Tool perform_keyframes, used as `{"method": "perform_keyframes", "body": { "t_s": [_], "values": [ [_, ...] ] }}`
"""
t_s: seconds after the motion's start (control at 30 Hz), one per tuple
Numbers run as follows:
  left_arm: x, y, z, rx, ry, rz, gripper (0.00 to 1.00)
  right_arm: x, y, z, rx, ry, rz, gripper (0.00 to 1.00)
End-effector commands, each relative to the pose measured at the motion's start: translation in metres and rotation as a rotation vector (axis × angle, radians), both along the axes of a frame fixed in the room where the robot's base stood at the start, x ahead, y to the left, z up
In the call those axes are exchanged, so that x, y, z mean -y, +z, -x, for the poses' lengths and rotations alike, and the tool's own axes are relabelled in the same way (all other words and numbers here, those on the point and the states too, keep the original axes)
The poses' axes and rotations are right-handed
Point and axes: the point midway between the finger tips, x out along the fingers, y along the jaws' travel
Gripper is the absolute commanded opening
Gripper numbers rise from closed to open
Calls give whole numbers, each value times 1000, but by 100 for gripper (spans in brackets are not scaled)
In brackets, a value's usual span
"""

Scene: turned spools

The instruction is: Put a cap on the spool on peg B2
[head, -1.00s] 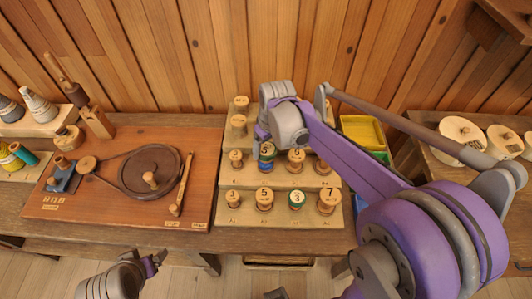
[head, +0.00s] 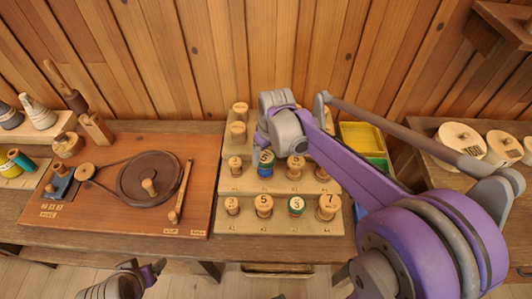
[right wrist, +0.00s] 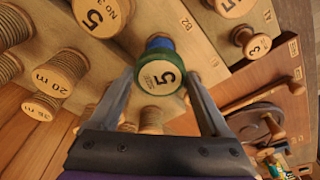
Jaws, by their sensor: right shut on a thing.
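My right gripper (head: 265,150) is over the middle tier of the stepped rack (head: 290,228), at peg B2. In the right wrist view its fingers (right wrist: 160,82) are closed around a green-rimmed cap (right wrist: 160,77) with a pale top marked 5. The blue spool (right wrist: 159,43) shows just beyond the cap, in line with it; the blue also shows below the gripper in the head view (head: 265,172). I cannot tell whether the cap is fully seated. My left gripper (head: 153,269) is low at the bottom left, away from the rack; its jaw opening is unclear.
A yellow bin (head: 362,136) is behind right. A board with a dark wheel (head: 151,178) lies left.

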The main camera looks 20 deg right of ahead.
Motion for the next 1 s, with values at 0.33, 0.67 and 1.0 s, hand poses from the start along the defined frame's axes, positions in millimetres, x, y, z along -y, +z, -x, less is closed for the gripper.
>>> {"method": "perform_keyframes", "body": {
  "t_s": [0.33, 0.67, 1.0],
  "values": [
    [0, 0, 0, 0, 0, 0, 81, 0, 0, 0, 0, 0, 0, 28],
    [0, -3, 1, -2, 0, 0, 81, 0, -4, 0, 0, 0, 0, 28],
    [0, -9, 3, -5, 0, 0, 81, 0, -11, 0, -1, 0, 0, 28]
  ]
}}
